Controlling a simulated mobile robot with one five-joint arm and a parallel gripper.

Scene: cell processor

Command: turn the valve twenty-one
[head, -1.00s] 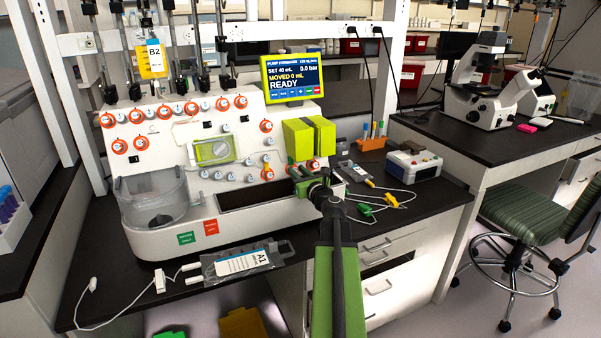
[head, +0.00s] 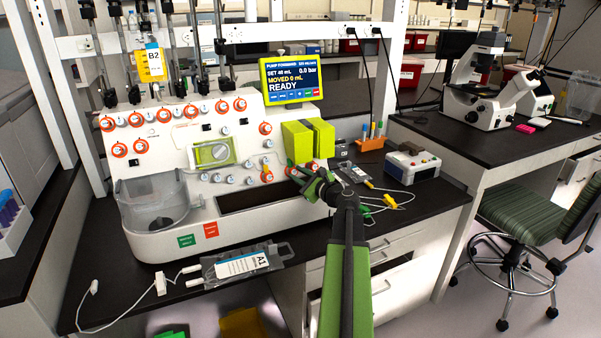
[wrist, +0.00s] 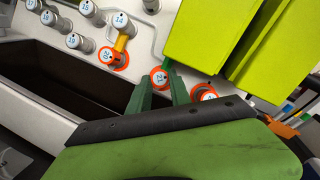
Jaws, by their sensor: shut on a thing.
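The cell processor (head: 160,220) is a white machine with numbered round valves on its front panel. In the wrist view, my gripper (wrist: 159,72) has its two dark green fingers on either side of an orange-ringed valve (wrist: 158,78) and is shut on it. Its number is too small to read surely. A second orange-ringed valve (wrist: 204,93) sits just right of the fingers. Another valve (wrist: 117,58) with an orange lever is to the left. In the head view, my gripper (head: 294,173) is at the panel's lower right, and its fingers partly hide the held valve.
Yellow-green blocks (head: 307,140) stand out just above the gripper. A dark open recess (wrist: 70,75) lies below the valves. The screen (head: 291,79) reads READY, 0.0 bar, moved 0 mL. A labelled bag (head: 243,263) and cables lie on the dark bench.

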